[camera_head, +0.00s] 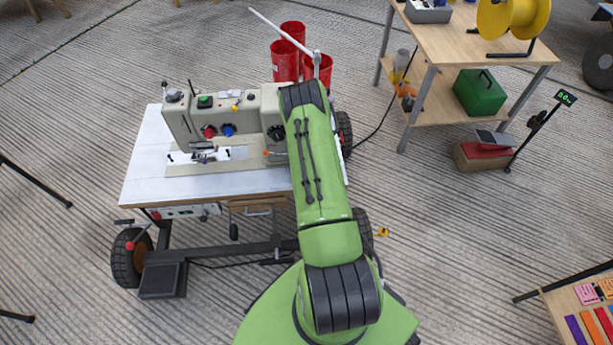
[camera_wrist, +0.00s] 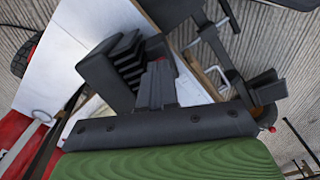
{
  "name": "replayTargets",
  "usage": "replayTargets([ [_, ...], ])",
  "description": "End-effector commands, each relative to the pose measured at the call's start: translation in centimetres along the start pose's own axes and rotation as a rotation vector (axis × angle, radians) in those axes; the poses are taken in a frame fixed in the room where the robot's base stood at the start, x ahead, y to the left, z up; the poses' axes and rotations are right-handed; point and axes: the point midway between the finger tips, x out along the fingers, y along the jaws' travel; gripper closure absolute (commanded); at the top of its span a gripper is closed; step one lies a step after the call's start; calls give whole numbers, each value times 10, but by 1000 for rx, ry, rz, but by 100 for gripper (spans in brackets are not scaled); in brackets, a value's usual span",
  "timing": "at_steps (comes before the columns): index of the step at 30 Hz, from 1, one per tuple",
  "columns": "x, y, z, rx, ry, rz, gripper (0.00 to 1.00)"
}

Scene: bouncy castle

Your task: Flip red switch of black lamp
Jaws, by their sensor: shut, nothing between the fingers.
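I cannot make out a black lamp or its red switch for certain in either view. A pale sewing machine (camera_head: 225,118) stands on a white table (camera_head: 145,165) in the head view. It carries a red knob (camera_head: 209,131) beside a blue one on its front. My gripper (camera_wrist: 138,70) shows in the wrist view as black ribbed fingers, shut and empty, in front of a white surface (camera_wrist: 75,45). A small red spot (camera_wrist: 175,71) shows just beyond the fingers; I cannot tell what it belongs to. In the head view my green arm hides the gripper and the table's right end.
Several red bins (camera_head: 285,62) stand behind the table. A wooden workbench (camera_head: 475,45) at the upper right holds a yellow spool (camera_head: 508,18) and a green box (camera_head: 480,92). The table's dark frame and wheels (camera_head: 128,258) stick out in front.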

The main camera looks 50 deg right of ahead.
Motion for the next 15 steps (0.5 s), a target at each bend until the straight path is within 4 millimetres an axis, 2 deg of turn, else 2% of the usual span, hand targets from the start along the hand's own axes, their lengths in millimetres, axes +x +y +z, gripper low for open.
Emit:
replayTargets([
  [15, 8, 0, 0, 0, 0, 0, 100],
])
